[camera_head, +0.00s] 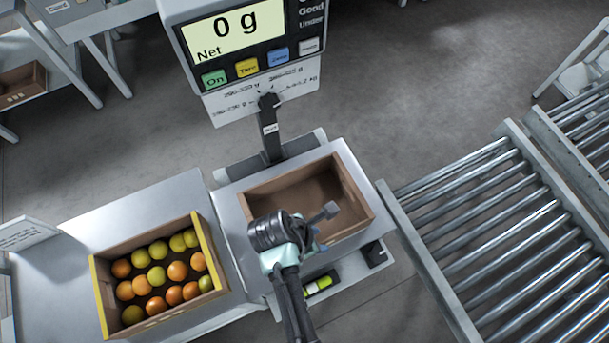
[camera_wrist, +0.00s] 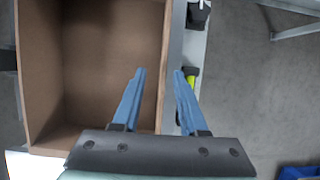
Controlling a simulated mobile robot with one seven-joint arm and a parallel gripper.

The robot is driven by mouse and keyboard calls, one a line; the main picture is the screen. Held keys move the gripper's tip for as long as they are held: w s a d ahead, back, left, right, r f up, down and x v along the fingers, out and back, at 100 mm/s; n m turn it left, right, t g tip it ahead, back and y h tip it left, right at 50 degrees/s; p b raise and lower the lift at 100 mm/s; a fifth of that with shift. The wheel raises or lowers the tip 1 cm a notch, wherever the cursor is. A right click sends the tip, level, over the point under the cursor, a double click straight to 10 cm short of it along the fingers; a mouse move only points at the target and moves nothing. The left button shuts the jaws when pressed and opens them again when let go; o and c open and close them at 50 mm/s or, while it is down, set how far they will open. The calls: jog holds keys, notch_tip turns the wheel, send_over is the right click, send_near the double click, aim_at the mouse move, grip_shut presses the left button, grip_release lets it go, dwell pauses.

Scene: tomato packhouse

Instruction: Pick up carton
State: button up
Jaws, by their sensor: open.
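An empty brown carton (camera_head: 352,217) stands open-topped on the scale plate. My gripper (camera_wrist: 160,74) is at the carton's near side, with its blue fingers spread apart. In the wrist view, the rim of one wall of the carton (camera_wrist: 158,100) runs between the two fingers. The left finger shows over the carton's inside and the right one outside it. I cannot tell how far down the fingers reach. In the head view, my wrist hides part of the near wall and most of the fingers.
The scale display (camera_head: 235,27) behind the carton reads 0 g. A yellow-rimmed crate (camera_head: 212,252) of orange and yellow-green tomatoes stands left on a metal table (camera_head: 150,212). A roller conveyor (camera_head: 495,240) lies right, its visible rollers empty. A yellow-green object (camera_head: 318,285) lies below the scale.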

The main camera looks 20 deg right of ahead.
aim_at(327, 242)
jog(key=shift+s+x, duration=0.15)
jog(key=shift+x, duration=1.35)
jog(key=shift+s+x, duration=0.15)
jog(key=shift+x, duration=1.4)
grip_shut()
